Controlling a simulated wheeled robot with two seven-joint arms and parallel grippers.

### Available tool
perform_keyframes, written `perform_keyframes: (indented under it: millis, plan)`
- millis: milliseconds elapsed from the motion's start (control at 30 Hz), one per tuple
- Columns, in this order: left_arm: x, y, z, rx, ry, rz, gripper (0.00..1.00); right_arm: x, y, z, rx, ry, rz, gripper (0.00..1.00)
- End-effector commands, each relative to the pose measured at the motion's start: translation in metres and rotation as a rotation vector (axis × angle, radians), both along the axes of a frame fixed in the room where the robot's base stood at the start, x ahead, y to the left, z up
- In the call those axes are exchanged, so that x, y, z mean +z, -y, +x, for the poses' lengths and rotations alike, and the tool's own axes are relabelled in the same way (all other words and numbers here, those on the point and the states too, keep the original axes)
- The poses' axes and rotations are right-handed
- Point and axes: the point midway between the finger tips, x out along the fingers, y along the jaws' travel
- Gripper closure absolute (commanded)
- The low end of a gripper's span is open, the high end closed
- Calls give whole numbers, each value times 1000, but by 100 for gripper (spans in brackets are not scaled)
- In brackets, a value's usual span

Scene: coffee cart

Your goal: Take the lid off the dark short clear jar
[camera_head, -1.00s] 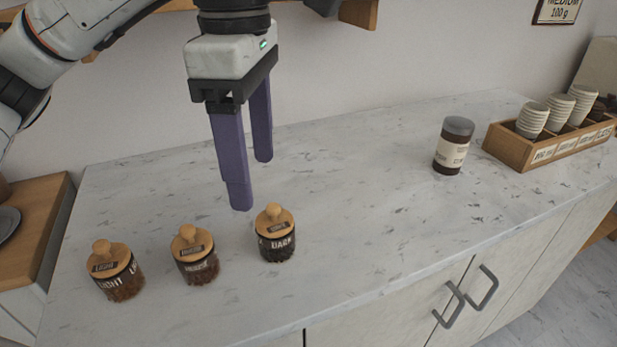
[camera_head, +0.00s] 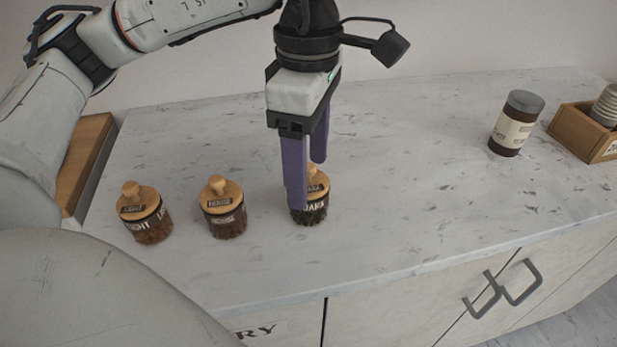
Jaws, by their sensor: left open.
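The dark short clear jar (camera_head: 309,217) stands upright on the marble counter, the rightmost of three similar jars, with its "DARK" label partly covered. Its round wooden lid (camera_head: 321,186) with a knob is on the jar. My left gripper (camera_head: 309,183) points down at this jar with its purple fingers open. One finger is in front of the lid and hides part of it and the jar; the other is behind, near the knob. I cannot tell whether the fingers touch the lid. My right gripper is not in view.
Two similar lidded jars, a light one (camera_head: 152,229) and a middle one (camera_head: 225,221), stand to the left. A brown jar with a grey lid (camera_head: 516,124) and a wooden box (camera_head: 577,130) with cups are at the right. The counter (camera_head: 420,185) between is clear.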

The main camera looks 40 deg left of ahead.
Motion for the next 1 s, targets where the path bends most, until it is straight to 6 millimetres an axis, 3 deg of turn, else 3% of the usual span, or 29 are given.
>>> perform_keyframes:
  millis: [233, 500, 767, 1000]
  plan:
    - [-2, 0, 0, 0, 0, -1, 35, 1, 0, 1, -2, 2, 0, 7]
    - [-1, 0, 0, 0, 0, -1, 77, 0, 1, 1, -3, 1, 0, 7]
    - [2, 0, 0, 0, 0, -1, 78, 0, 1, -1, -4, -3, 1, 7]
    - [41, 1, 1, -1, 3, -3, 78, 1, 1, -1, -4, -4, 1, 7]
